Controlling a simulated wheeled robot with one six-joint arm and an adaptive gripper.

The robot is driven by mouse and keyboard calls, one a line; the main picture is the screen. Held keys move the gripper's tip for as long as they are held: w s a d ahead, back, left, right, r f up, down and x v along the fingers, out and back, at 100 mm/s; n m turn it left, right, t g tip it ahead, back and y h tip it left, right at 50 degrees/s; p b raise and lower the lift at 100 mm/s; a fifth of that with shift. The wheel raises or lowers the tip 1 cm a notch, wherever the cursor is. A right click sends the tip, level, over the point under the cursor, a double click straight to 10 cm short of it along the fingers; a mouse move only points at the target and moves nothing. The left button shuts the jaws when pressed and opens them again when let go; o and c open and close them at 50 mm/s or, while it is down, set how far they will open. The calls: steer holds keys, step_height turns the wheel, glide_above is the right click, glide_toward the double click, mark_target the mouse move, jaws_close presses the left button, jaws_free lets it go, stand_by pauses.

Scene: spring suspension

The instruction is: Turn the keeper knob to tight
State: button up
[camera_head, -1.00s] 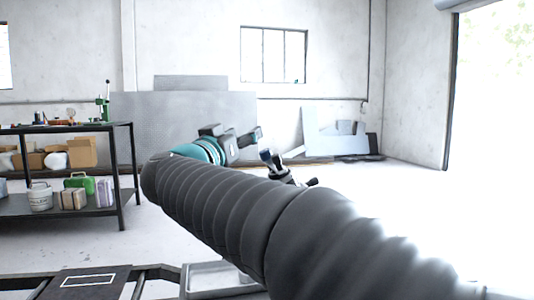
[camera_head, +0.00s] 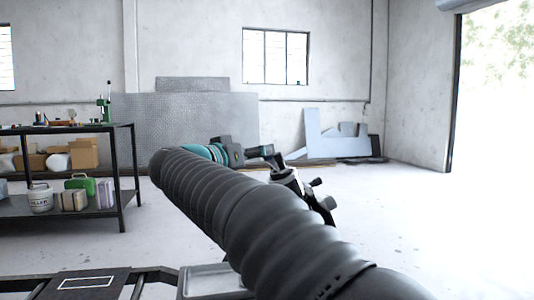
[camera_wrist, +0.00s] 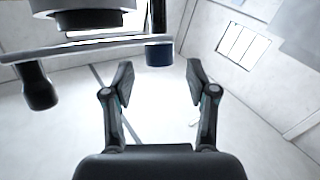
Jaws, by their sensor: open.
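In the wrist view my gripper (camera_wrist: 159,80) is open and empty. A short dark blue cylinder (camera_wrist: 159,54) hangs under the end of a flat bar (camera_wrist: 95,49), ahead of the gap between the fingertips and apart from them. A black knob-like cylinder (camera_wrist: 36,88) is at the left. I cannot tell which one is the keeper knob.
A black shelf bench (camera_head: 125,180) with boxes and tools stands at the left. Metal sheets (camera_head: 185,115) lean on the back wall. A tray (camera_head: 210,280) lies at the bottom, partly behind my arm. The floor at the right is clear.

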steer(key=shift+x, duration=2.05)
jaws_close()
